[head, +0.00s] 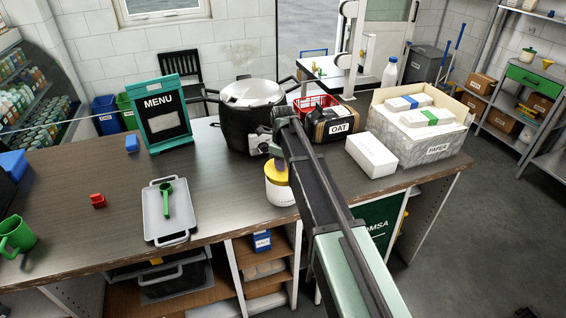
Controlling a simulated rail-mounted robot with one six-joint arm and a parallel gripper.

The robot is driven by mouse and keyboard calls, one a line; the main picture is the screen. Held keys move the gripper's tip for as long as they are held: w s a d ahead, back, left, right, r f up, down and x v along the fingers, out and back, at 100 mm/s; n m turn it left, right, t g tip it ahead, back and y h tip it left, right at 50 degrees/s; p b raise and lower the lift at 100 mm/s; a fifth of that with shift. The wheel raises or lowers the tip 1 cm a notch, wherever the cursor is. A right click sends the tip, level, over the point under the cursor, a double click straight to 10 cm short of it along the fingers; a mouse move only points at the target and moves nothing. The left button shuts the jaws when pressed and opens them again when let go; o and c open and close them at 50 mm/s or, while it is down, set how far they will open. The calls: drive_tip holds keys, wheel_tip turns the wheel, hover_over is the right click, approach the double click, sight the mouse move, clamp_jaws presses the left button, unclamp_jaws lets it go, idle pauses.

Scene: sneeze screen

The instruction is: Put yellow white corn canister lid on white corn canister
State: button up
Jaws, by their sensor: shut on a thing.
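The white corn canister (280,193) is a white round container standing upright on the counter, right of the grey tray. The yellow lid (273,174) is at the top of the canister; whether it is fully seated or a little above the rim I cannot tell. My gripper (279,161) is right above the lid, pointing down, and is shut on it. The fingers are small and partly hidden by my arm, which also covers the canister's right side.
A large black pot (244,128) stands close behind the canister. A grey tray (153,222) with a green scoop (167,196) lies to the left. A white box (371,156), an OAT box (340,127) and a PAPER carton (437,150) stand to the right. The counter's front edge is near.

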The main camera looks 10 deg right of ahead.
drive_tip(key=shift+f+b, duration=1.25)
drive_tip(key=o, duration=1)
wheel_tip(320, 180, up, 11)
drive_tip(key=p, duration=1.1)
drive_tip(key=shift+f, duration=0.1)
